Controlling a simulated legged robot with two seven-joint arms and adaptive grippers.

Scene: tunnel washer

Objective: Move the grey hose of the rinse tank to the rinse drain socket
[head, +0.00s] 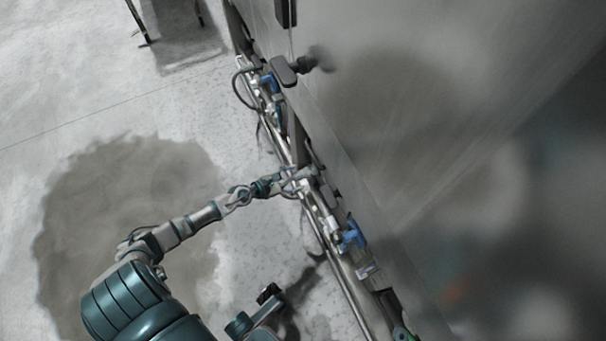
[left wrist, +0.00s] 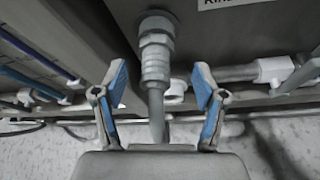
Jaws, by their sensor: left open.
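In the left wrist view a grey hose (left wrist: 157,113) with a ribbed grey end fitting (left wrist: 155,66) stands upright between my fingers. The fitting meets a rounded grey connector (left wrist: 157,25) on the front of a grey metal panel. My left gripper (left wrist: 159,85) is open, with one blue-padded finger on each side of the fitting and a visible gap on both sides. In the head view my left gripper (head: 298,182) is at the pipe run along the machine's foot; the hose is too small to make out there. I cannot pick out the drain socket.
A white label (left wrist: 230,4) starting "RIN" is cut off at the top. Pipes with white joints (left wrist: 273,70) run right of the hose, blue-striped lines (left wrist: 30,60) left. Blue valve handles (head: 352,236) line the machine wall (head: 400,130). The floor (head: 110,120) to the left is open.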

